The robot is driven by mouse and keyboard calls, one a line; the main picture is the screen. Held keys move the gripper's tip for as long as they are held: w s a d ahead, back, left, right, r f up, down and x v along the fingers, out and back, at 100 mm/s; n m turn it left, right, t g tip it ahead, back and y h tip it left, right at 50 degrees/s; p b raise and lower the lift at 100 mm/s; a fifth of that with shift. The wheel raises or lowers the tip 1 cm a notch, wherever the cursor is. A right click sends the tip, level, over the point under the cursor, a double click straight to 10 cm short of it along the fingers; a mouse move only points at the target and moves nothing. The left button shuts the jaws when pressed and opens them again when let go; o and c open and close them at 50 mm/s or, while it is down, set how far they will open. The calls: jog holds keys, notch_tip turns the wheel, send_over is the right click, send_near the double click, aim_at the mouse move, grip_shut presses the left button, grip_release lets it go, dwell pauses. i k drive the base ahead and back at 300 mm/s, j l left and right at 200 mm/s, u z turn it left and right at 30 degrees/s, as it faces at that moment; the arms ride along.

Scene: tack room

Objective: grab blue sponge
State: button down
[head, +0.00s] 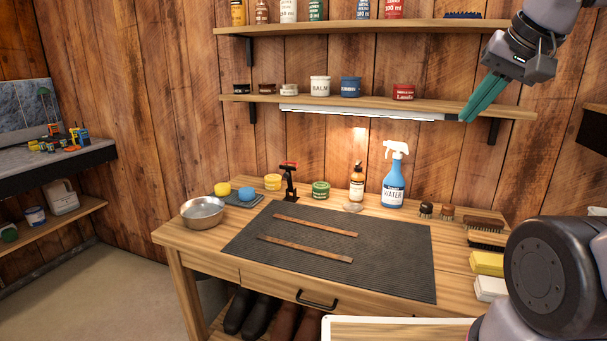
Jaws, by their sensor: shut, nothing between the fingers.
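A small blue round sponge (246,194) sits on a folded dark cloth (243,200) at the back left of the wooden workbench (200,240). A yellow round sponge (223,188) is just to its left. My gripper (470,114) is shut and empty. It is high at the upper right, in front of the lower wall shelf, far from the blue sponge. Nothing covers the blue sponge in this view.
A metal bowl (203,212) stands in front of the sponges. Two leather straps lie on the dark mat (395,265).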

aim_at(247, 195)
jog(key=i+j, duration=0.1)
jog(key=j, duration=0.35)
jog(key=i+j, duration=0.1)
jog(key=j, duration=0.35)
jog(key=i+j, duration=0.15)
jog(key=j, duration=0.3)
jog(key=i+j, duration=0.1)
jog(key=j, duration=0.35)
jog(key=i+j, duration=0.1)
jog(key=j, duration=0.35)
jog(key=i+j, duration=0.1)
jog(key=j, duration=0.35)
jog(key=i+j, duration=0.15)
jog(key=j, duration=0.3)
jog(key=i+j, duration=0.1)
jog(key=j, duration=0.35)
